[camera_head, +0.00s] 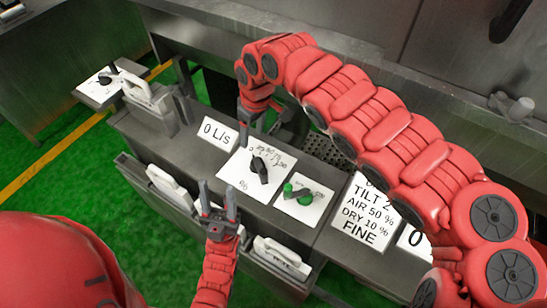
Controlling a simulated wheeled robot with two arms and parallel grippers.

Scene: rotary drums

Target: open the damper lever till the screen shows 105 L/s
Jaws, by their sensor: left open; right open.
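The screen (217,133) on the grey console reads 0 L/s. Two black handles show: one (260,171) on a white marked plate right of the screen, another (107,75) on a white plate at the far left. Their labels are too small to tell which is the damper lever. My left gripper (217,200) is open and empty, in front of the console below the plate with the first black handle and apart from it. My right gripper (258,130) is open, pointing down between the screen and that plate; its fingertips are partly hidden, and I see nothing in it.
A larger sign (366,212) reads TILT 2, AIR 50 %, DRY 10 %, FINE. White handles (172,188) line the console front. My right arm covers much of the right side.

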